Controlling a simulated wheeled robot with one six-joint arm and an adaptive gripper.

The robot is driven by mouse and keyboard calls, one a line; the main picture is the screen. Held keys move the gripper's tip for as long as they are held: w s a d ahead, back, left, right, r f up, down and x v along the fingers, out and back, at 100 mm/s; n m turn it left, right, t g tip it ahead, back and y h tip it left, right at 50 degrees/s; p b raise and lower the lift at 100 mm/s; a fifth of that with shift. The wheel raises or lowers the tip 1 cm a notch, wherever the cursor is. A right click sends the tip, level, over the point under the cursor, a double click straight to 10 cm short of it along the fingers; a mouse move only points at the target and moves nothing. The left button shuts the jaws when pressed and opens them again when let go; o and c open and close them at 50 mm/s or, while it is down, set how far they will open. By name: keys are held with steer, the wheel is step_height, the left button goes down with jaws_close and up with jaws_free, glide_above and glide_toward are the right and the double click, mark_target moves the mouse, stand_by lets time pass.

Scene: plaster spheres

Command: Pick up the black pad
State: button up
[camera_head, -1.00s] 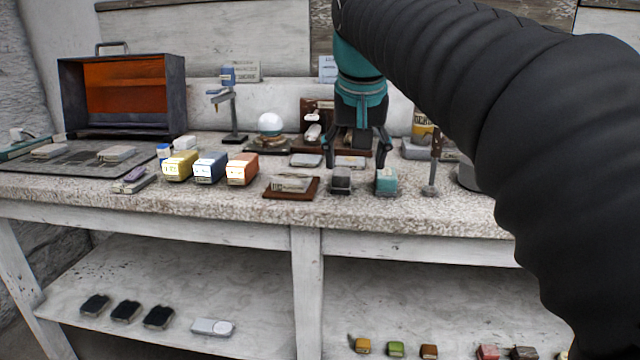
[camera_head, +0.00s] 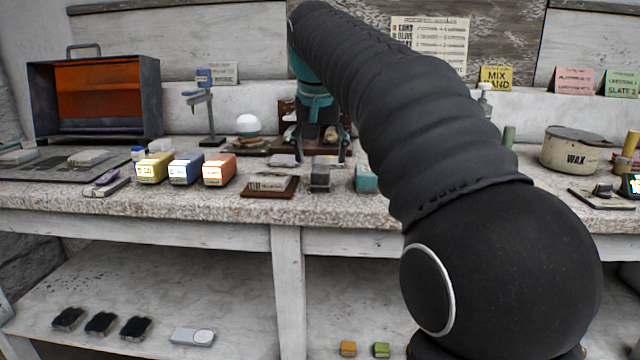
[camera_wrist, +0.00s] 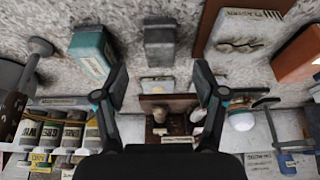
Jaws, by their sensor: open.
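A dark grey-black block (camera_head: 320,178) stands on the speckled bench top, near its front edge. It also shows in the wrist view (camera_wrist: 160,42), at the top centre. Three flat black pads, left (camera_head: 68,318), middle (camera_head: 101,323) and right (camera_head: 136,327), lie in a row on the lower shelf. I cannot tell which of these dark things is the named pad. My gripper (camera_head: 320,156) is above the bench, close behind the dark block. In the wrist view, my gripper (camera_wrist: 160,82) has its fingers spread, with nothing held between them.
A teal block (camera_head: 366,178) stands right of the dark block. A brown tray (camera_head: 270,193) lies to its left, with orange (camera_head: 219,169), blue (camera_head: 186,168) and yellow (camera_head: 154,167) blocks beyond. The lower shelf (camera_head: 160,285) has bare room behind its pads.

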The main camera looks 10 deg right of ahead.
mark_target(320, 169)
steer(key=shift+b+x, duration=0.6)
steer(key=shift+x, duration=2.25)
steer(key=shift+a, duration=0.1)
steer(key=c, duration=1.1)
